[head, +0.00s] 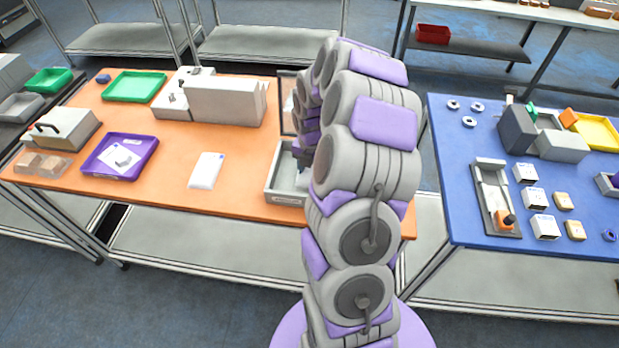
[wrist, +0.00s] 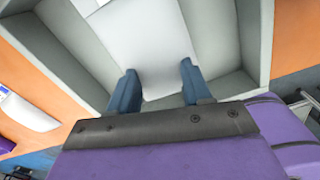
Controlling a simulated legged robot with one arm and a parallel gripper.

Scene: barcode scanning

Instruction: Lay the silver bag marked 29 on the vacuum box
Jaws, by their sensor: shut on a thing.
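The vacuum box (head: 270,180) is a grey open box at the right end of the orange table, partly hidden by my arm. In the wrist view its grey walls (wrist: 228,88) surround my gripper's fingers. My gripper (wrist: 157,86) is shut on the pale silver bag (wrist: 158,66), which lies between the two blue fingers and extends away over the inside of the box. The mark 29 cannot be read. Whether the bag rests on the box floor is unclear. In the head view my arm hides the fingertips and the bag.
A white packet (head: 206,170) lies on the orange table left of the box. A purple tray (head: 147,165), a green tray (head: 135,86) and a grey machine (head: 222,101) stand further left and back. The blue table (head: 460,190) with several small items is to the right.

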